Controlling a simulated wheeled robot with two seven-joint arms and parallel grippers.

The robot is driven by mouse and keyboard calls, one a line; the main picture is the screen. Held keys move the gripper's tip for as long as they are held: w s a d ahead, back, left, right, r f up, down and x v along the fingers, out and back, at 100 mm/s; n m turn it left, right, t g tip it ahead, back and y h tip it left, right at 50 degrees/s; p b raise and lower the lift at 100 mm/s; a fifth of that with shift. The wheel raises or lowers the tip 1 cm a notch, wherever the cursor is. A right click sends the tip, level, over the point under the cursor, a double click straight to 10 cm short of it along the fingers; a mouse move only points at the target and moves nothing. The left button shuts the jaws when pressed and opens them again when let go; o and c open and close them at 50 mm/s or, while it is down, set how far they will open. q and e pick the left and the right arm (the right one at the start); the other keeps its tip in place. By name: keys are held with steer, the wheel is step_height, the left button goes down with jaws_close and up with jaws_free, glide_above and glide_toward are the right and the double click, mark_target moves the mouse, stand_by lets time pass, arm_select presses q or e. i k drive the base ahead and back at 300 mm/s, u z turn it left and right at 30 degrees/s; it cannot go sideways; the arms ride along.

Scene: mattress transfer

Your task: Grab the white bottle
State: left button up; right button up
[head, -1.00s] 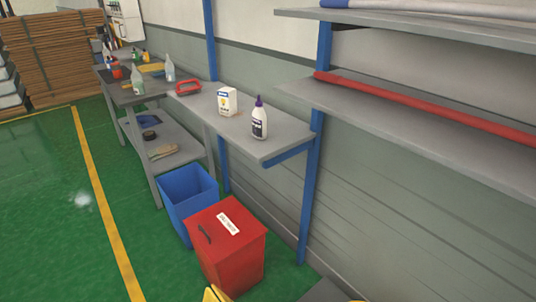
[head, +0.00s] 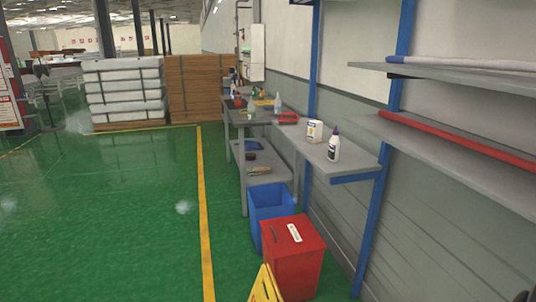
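A white bottle (head: 333,147) with a dark purple cap and a dark label stands upright near the front end of a grey wall shelf (head: 357,160). A white box (head: 314,131) stands just behind it to the left. Other clear or pale bottles (head: 278,103) stand on the grey workbench farther back. Neither of my grippers shows in the head view, so nothing can be said of their fingers.
A blue bin (head: 270,203) and a red lidded box (head: 293,262) stand on the floor below the shelf. A yellow floor sign (head: 265,286) stands in front. Higher shelves (head: 460,155) jut out at right. The green floor at left is open.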

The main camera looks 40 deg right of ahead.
mark_target(334, 145)
steer(key=u, duration=0.4)
steer(key=i, duration=0.5)
steer(key=z, duration=0.45)
steer(key=i, duration=2.1)
steer(key=z, duration=1.4)
steer(key=i, duration=1.75)
steer(key=z, duration=1.25)
steer(key=i, duration=0.3)
steer(key=z, duration=0.05)
